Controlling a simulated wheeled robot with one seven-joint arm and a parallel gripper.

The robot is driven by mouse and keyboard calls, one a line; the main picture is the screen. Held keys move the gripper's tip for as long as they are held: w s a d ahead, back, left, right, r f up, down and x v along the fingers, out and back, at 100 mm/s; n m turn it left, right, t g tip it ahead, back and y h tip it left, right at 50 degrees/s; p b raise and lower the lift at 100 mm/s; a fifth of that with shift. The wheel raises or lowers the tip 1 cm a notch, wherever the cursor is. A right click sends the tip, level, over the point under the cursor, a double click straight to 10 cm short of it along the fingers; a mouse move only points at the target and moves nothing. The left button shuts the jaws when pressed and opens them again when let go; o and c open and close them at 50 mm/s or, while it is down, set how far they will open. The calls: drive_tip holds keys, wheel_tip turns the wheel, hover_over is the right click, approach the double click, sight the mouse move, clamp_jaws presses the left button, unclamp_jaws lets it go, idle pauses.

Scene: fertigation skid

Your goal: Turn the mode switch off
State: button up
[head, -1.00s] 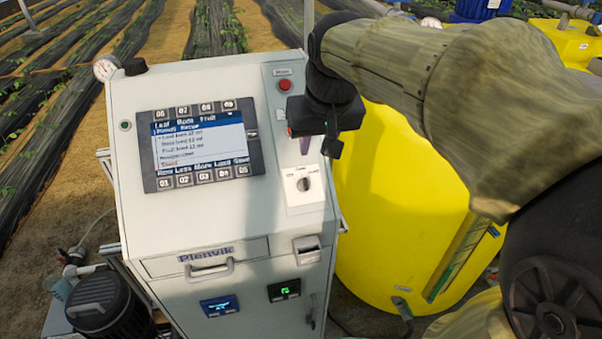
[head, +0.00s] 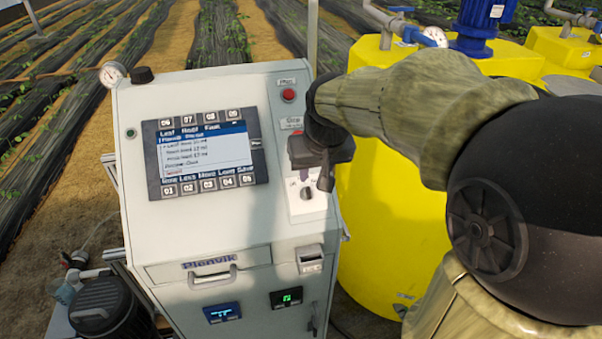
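The mode switch (head: 306,194) is a small dark rotary knob on a white plate (head: 308,208), on the right of the console's sloped face. The plate's lettering is too small to read, and I cannot tell the knob's exact position. My gripper (head: 314,178) points down just above the knob and covers the plate's upper part. A dark finger shows on its right and a purplish tip on its left. I cannot tell whether the fingers are apart or touch the knob.
The console (head: 210,255) has a screen (head: 203,153) with numbered keys left of the switch. A red button (head: 289,95) sits above my gripper. A drawer handle (head: 212,275) and small displays are below. A yellow tank (head: 380,220) stands close on the right.

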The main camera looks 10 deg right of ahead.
sight(309, 191)
drive_tip(key=p+x, duration=0.1)
drive_tip(key=x, duration=0.8)
drive_tip(key=shift+w+f, duration=0.1)
drive_tip(key=shift+f, duration=0.15)
clamp_jaws()
